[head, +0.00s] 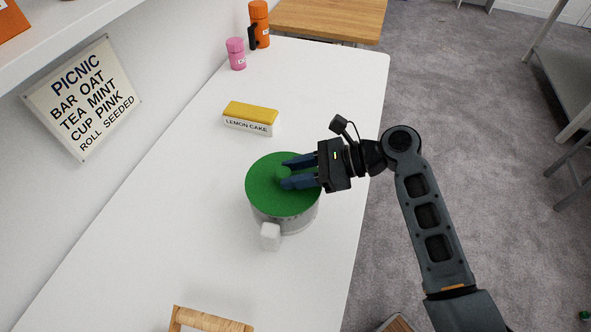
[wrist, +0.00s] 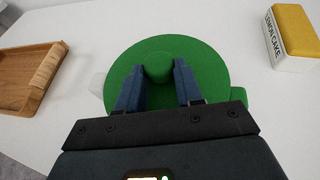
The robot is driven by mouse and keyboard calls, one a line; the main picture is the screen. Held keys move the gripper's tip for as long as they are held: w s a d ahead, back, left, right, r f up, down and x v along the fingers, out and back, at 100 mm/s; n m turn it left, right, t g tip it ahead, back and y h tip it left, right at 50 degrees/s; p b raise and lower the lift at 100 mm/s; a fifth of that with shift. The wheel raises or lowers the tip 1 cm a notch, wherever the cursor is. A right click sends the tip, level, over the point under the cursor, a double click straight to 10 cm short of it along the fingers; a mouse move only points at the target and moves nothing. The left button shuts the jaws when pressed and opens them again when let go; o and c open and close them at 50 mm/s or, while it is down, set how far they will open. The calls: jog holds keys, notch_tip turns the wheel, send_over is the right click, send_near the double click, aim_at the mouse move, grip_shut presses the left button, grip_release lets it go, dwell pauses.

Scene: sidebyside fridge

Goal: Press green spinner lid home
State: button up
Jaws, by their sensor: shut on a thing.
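The round green spinner lid (head: 262,190) covers the top of a grey round spinner bowl (head: 298,222) on the white table. A green knob (head: 283,173) stands at the middle of the lid. My gripper (head: 290,174) reaches in from the right, its blue fingers on either side of the knob and shut on it. In the wrist view the lid (wrist: 205,62) fills the middle, and the knob (wrist: 158,66) shows between the fingers (wrist: 158,82). A white block (head: 270,236) sticks out from the bowl's near side. I cannot tell whether the lid sits fully down.
A yellow and white lemon cake box (head: 249,125) lies behind the bowl. Pink (head: 236,60) and orange (head: 259,25) bottles stand at the far end. A wooden tray (wrist: 28,78) is at the near end. A picnic sign (head: 82,98) is at the left wall. The table's right edge is close.

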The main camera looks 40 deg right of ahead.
jog(key=shift+f, duration=0.3)
jog(key=o, duration=1)
jog(key=shift+c, duration=0.2)
jog(key=v, duration=0.7)
jog(key=shift+s+d+r+b, duration=0.15)
jog(key=shift+s+d+b, duration=0.1)
jog(key=shift+d+b, duration=0.05)
